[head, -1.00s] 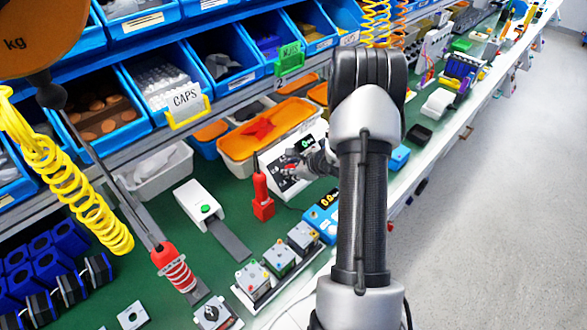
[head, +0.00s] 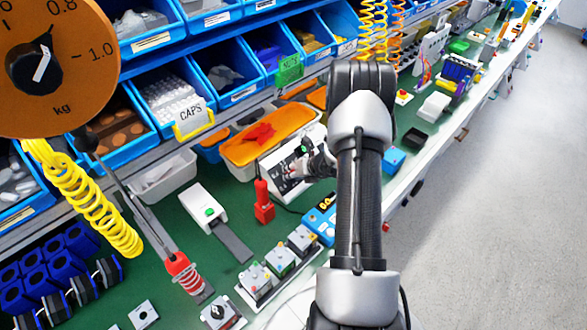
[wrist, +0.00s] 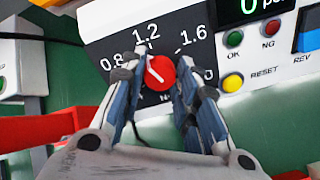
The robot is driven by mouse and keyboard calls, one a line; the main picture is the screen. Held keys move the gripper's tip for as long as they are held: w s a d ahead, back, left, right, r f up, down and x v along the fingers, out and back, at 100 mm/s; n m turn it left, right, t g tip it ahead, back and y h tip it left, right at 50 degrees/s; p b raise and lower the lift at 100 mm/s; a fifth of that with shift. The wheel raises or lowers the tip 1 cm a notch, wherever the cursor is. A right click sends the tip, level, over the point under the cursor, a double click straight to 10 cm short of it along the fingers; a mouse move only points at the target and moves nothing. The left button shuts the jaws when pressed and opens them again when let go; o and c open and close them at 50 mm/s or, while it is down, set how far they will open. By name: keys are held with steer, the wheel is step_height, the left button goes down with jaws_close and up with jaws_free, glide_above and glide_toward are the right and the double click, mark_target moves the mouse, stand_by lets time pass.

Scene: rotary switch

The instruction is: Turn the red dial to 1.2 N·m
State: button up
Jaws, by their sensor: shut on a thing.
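The red dial (wrist: 160,72) is round with a white pointer line, on a black scale face of a white tester panel. Its pointer leans up and left, seemingly between the 0.8 and the 1.2 mark. The 1.2 label shows above it, 0.8 at left and 1.6 at right; the fingers cover part of the scale. My gripper (wrist: 162,85) has one finger on each side of the dial and is shut on it. In the head view the white tester (head: 283,158) stands on the green bench, and my gripper (head: 318,166) reaches its face from the right.
A red-handled tool (head: 263,203) stands left of the tester. An orange bin (head: 265,137) is behind it. A hanging dial scale (head: 55,65) is at upper left.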

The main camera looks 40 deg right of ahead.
steer(key=m+p, duration=0.3)
steer(key=m, duration=0.1)
steer(key=shift+f+y, duration=0.1)
steer(key=shift+y, duration=0.2)
steer(key=shift+m, duration=0.4)
steer(key=o, duration=1.1)
steer(key=shift+c, duration=0.2)
steer(key=shift+s+d+r, duration=0.1)
steer(key=shift+r, duration=0.15)
steer(key=v, duration=1.1)
steer(key=shift+s+r, duration=0.15)
steer(key=shift+s, duration=0.05)
